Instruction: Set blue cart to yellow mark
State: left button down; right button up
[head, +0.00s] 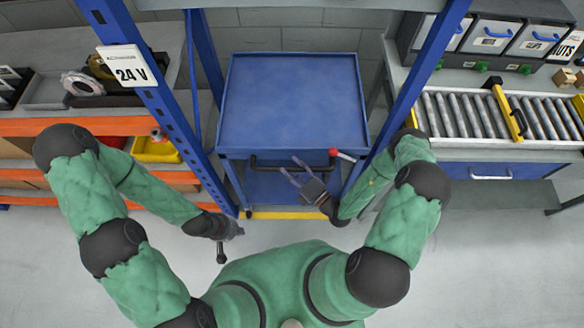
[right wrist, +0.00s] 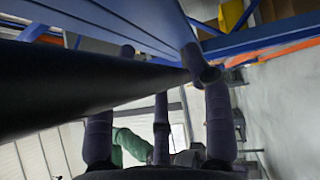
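The blue cart (head: 292,95) stands between blue uprights, with a flat empty top and a lower shelf. Its black handle bar (head: 275,167) runs along the near side; a lever with a red knob (head: 333,152) is at its right end. A yellow strip (head: 290,215) lies on the floor at the cart's near side, partly hidden by my right arm. My right gripper (head: 294,171) is at the handle with its fingers spread. In the right wrist view, the dark bar (right wrist: 90,80) crosses close to the fingers; contact is unclear. My left gripper (head: 228,235) hangs low, left of the strip, away from the cart.
An orange-edged shelf (head: 80,125) is at left. A roller conveyor (head: 480,115) on a bench is at right, below grey bins (head: 490,35). The near floor is open.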

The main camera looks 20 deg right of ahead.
jog(key=shift+s, duration=0.1)
jog(key=v, duration=1.1)
jog(key=shift+s+d, duration=0.2)
jog(key=shift+s, duration=0.2)
dwell(0.4)
